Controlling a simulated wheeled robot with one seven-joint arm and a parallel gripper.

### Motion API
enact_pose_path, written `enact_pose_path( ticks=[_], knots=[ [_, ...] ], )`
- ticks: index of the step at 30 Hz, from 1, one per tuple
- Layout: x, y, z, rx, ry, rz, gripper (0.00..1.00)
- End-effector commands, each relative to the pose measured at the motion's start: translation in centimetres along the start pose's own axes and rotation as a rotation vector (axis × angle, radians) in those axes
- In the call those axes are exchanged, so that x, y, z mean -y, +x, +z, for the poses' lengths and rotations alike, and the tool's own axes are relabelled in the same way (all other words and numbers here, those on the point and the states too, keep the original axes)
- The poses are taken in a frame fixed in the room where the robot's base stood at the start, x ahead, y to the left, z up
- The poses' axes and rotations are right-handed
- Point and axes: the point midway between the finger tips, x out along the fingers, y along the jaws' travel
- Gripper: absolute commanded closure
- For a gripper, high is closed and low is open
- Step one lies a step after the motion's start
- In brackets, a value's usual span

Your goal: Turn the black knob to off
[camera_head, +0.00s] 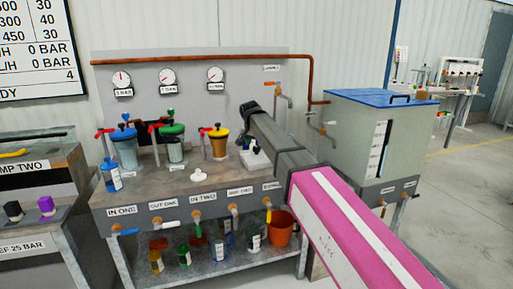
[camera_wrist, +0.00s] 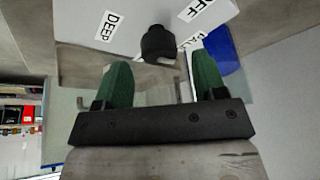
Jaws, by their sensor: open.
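The black knob (camera_wrist: 158,44) stands on a pale plate with labels in the wrist view. One label (camera_wrist: 109,26) reads DEEP. Another (camera_wrist: 195,10) is cut by the edge and shows "FF". A third is partly hidden by a finger. I cannot tell for certain which label the knob points at. My gripper (camera_wrist: 163,78) is open, its two green fingers apart, with the knob beyond the tips and roughly between them. Nothing is held. In the head view, my gripper (camera_head: 247,110) is over the bench's back right, above a small white box (camera_head: 255,158) with a dark top.
The bench (camera_head: 150,214) holds filter pots with blue, green and yellow tops (camera_head: 218,143) left of my gripper. A copper pipe (camera_head: 200,60) runs along the back panel. A blue-lidded tank (camera_head: 372,135) stands right. Another black knob (camera_head: 13,210) is on the left bench.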

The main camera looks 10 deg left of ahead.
Motion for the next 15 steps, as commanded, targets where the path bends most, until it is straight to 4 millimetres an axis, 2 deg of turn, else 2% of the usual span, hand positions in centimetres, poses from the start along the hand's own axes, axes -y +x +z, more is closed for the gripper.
enact_pose_path(
  ticks=[3,6,15],
  knots=[
    [0.0,1.5,0.0,0.0,0.0,0.0,0.36],
    [0.0,2.2,0.0,0.0,0.0,0.0,0.36],
    [0.0,2.6,0.0,0.0,0.0,0.0,0.36]
  ],
)
